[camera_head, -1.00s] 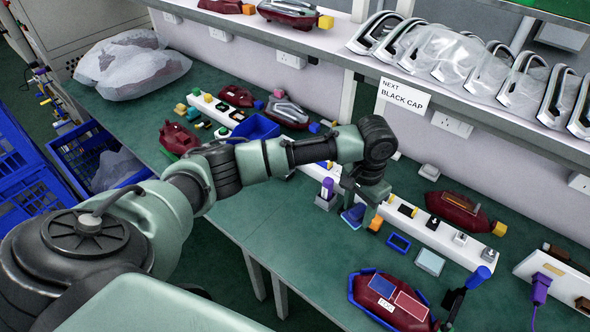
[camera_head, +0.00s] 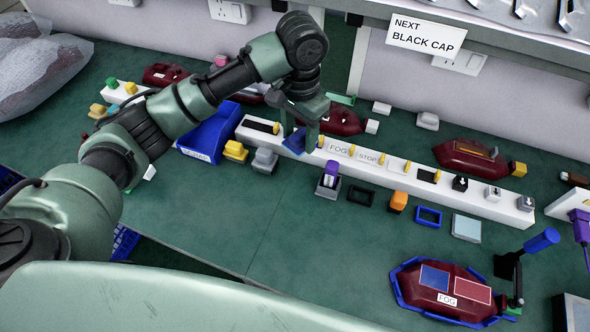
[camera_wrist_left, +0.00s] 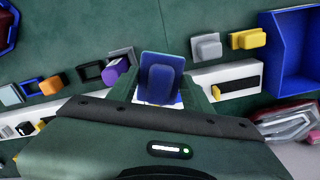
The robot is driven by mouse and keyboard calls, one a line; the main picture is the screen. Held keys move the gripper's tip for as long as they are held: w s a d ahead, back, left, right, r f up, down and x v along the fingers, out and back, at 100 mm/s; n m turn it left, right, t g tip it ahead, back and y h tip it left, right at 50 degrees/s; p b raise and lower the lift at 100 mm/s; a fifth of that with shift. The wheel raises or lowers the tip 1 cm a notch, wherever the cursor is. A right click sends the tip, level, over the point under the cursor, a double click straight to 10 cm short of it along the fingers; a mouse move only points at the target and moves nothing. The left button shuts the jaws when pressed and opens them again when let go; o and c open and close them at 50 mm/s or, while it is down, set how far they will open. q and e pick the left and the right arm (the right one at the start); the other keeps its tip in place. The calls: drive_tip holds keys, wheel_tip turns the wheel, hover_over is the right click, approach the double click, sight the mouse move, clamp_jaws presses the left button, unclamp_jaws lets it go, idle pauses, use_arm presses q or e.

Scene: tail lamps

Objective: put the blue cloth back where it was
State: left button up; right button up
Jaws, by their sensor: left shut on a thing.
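The blue cloth (camera_head: 294,141) is a small dark blue piece held in my left gripper (camera_head: 304,128), which is shut on it. In the head view it hangs over the left part of the long white strip (camera_head: 402,180), left of the FOG label. In the left wrist view the cloth (camera_wrist_left: 162,75) sticks out between the fingers (camera_wrist_left: 165,98), with the white strip behind it. I cannot tell whether the cloth touches the strip. My right gripper is not in view.
A blue bin (camera_head: 209,132), a yellow block (camera_head: 235,151) and a grey block (camera_head: 264,161) are to the left. A purple-topped stamp (camera_head: 329,179) stands in front of the strip. A red lamp lies in a blue tray (camera_head: 398,290) at front right.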

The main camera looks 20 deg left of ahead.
use_arm(q)
hover_over(298, 178)
wheel_tip(298, 178, down, 10)
drive_tip(key=shift+r, duration=0.25)
drive_tip(key=shift+f, duration=2.4)
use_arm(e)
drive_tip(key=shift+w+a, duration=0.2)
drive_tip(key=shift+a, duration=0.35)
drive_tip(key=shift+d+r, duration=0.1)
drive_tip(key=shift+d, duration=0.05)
use_arm(q)
drive_tip(key=o, duration=1.2)
drive_tip(key=shift+f, duration=0.1)
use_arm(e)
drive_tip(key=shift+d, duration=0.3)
use_arm(q)
wheel_tip(298, 178, up, 12)
drive_tip(key=shift+r, duration=0.15)
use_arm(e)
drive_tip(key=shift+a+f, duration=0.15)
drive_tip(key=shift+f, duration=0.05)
